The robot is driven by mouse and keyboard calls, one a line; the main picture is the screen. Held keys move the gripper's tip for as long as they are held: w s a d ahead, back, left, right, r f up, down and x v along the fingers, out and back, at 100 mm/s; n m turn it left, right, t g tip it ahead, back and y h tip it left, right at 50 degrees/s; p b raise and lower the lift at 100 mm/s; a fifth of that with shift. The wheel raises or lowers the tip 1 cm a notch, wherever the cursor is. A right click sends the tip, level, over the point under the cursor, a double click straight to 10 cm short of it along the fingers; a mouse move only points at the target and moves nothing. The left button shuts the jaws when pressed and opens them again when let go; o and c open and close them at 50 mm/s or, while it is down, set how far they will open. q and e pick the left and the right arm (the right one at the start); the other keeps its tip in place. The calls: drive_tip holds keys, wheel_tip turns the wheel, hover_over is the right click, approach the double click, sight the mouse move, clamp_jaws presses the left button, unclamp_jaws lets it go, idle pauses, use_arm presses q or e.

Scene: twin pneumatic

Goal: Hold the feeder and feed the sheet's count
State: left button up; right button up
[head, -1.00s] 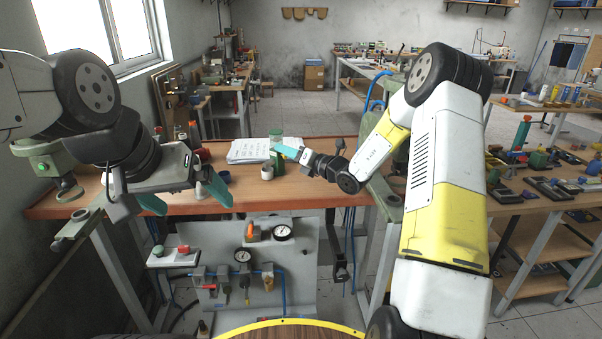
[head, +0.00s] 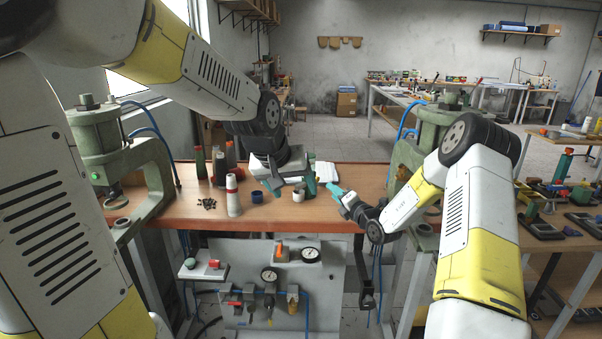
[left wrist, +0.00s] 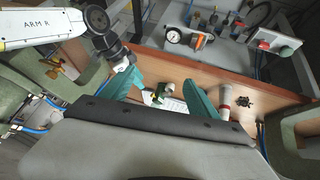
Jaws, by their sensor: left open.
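My left gripper (head: 290,188) is open above the far middle of the wooden bench, its two teal fingers spread and pointing down. In the left wrist view nothing sits between its fingertips (left wrist: 162,95); a small green and white item (left wrist: 163,90) and the printed sheet (left wrist: 172,105) show beyond them. The sheet (head: 327,172) is partly hidden behind my left gripper in the head view. My right gripper (head: 338,193) is low over the bench, right of the left one; its jaw opening is unclear. I cannot tell which item is the feeder.
A gauge panel (head: 245,290) hangs in front.

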use_arm(q)
drive_tip(key=w+d+f+n+h, duration=0.1)
drive_tip(key=w+d+f+h, duration=0.15)
drive_tip(key=w+d, duration=0.4)
drive_tip(key=w+d+f+n+h, duration=0.1)
drive_tip(key=w+d+f+h, duration=0.15)
drive_tip(key=w+d, duration=0.45)
drive_tip(key=w+d+r+n+t+h, duration=0.3)
drive_tip(key=w+d+n, duration=0.1)
drive_tip(key=w, duration=0.3)
drive_tip(key=n+t+y, duration=0.1)
drive_tip(key=n+t, duration=0.5)
drive_tip(key=n, duration=0.9)
hover_over(317, 179)
drive_tip(key=s+a, duration=0.1)
drive_tip(key=s, duration=0.3)
drive_tip(key=f, duration=0.1)
drive_tip(key=a+f+n+y, duration=0.2)
drive_tip(key=a+f+n, duration=0.4)
drive_tip(key=f+n, duration=0.3)
drive_tip(key=shift+n, duration=0.7)
drive_tip(key=x, duration=0.2)
drive_tip(key=r+x, duration=0.1)
drive_tip(key=x, duration=0.5)
drive_tip(key=shift+w+d+r, duration=0.15)
drive_tip(key=shift+w+r, duration=0.05)
drive_tip(key=shift+w, duration=0.05)
drive_tip(key=shift+c, duration=0.4)
